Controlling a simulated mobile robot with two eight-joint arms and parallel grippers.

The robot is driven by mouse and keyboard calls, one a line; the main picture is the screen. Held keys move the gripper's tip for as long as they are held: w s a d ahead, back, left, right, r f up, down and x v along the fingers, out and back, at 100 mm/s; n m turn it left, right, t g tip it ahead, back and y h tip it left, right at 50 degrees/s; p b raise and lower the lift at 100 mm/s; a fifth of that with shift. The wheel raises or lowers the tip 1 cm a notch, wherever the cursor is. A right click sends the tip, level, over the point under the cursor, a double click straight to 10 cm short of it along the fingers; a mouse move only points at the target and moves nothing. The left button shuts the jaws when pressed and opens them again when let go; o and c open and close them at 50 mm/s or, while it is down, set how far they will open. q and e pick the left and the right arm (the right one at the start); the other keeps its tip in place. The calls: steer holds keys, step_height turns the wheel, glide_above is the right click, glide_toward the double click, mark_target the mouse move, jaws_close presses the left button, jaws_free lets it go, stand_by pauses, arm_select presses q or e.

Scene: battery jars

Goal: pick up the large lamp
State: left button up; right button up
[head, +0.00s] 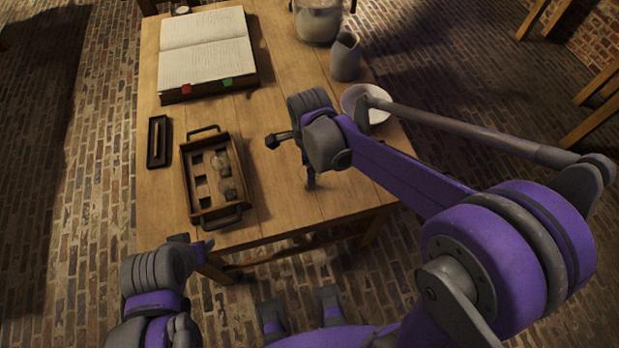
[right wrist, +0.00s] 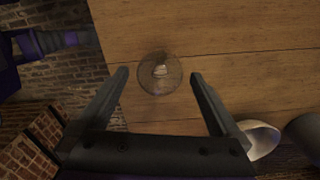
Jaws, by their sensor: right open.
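A round clear glass lamp (right wrist: 160,73) shows on the wooden table in the right wrist view. My right gripper (right wrist: 163,78) is open, with one finger on each side of the lamp and a gap to both. In the head view my right gripper (head: 291,163) is over the table's near right part, and I cannot make out the lamp there. My left gripper (head: 192,243) is at the table's near left edge, away from the lamp; its jaw opening is unclear.
A wooden tray (head: 187,193) with compartments and round glass pieces stands left of my right gripper. A small dark case (head: 157,142), an open book (head: 207,50), a white bowl (head: 378,115), a grey pitcher (head: 345,58) and a pot (head: 318,22) are also on the table (head: 285,75).

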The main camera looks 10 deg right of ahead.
steer(key=shift+c, duration=0.2)
steer(key=c, duration=1.5)
steer(key=shift+r, duration=0.1)
